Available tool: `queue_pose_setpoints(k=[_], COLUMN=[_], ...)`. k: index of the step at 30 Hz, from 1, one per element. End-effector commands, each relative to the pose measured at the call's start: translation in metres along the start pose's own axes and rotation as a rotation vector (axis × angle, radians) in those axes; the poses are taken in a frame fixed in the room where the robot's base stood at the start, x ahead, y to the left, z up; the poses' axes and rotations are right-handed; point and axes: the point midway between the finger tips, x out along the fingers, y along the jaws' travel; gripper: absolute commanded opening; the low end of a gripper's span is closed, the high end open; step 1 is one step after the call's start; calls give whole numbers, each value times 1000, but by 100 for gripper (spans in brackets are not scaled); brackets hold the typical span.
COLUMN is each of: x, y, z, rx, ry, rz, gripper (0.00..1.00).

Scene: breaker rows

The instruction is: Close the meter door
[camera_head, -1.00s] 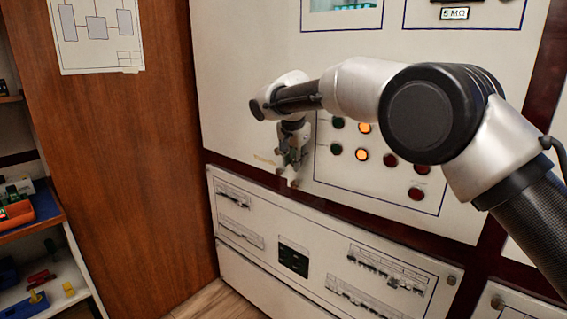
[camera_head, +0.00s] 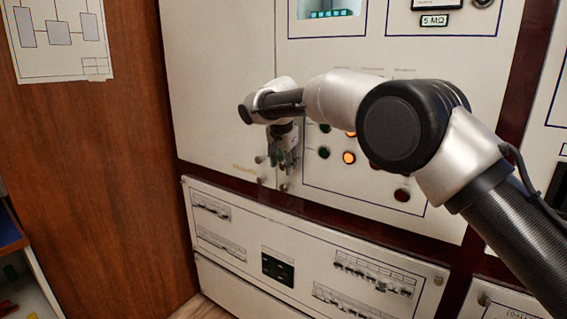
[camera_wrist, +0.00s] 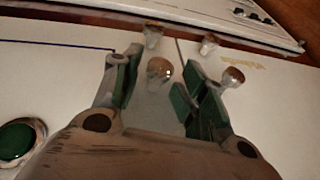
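The white upper cabinet front has a vertical seam. The panel right of it (camera_head: 290,55) carries the meters and lamps; the panel left of it (camera_head: 215,80) is plain. I cannot tell which is the meter door; both look nearly flush. My gripper (camera_head: 284,160) is low by the seam, in front of the panel. In the wrist view its fingers (camera_wrist: 157,82) are apart, with a small metallic knob (camera_wrist: 158,70) showing between them. I cannot tell if they touch it. Another knob (camera_wrist: 152,35) is beyond it, and two more (camera_wrist: 210,43) lie right of the seam.
A lower white panel with breaker rows (camera_head: 262,235) sits below a dark red rail. Green and orange lamps (camera_head: 349,158) are close right of my gripper. A brown wooden wall (camera_head: 95,190) stands left, with shelves (camera_head: 30,280) at the lower left.

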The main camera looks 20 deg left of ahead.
Motion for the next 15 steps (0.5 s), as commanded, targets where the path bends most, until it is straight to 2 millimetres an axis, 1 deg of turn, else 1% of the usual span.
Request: queue_pose_setpoints(k=[1, 9, 11, 13, 15], x=[-1, -4, -10, -20, -35], y=[1, 1, 0, 0, 0], z=[-4, -3, -3, -3, -2], rx=[1, 1, 1, 1, 1], ry=[5, 4, 4, 4, 3], rz=[0, 0, -1, -1, -2], gripper=[46, 46, 46, 46, 46])
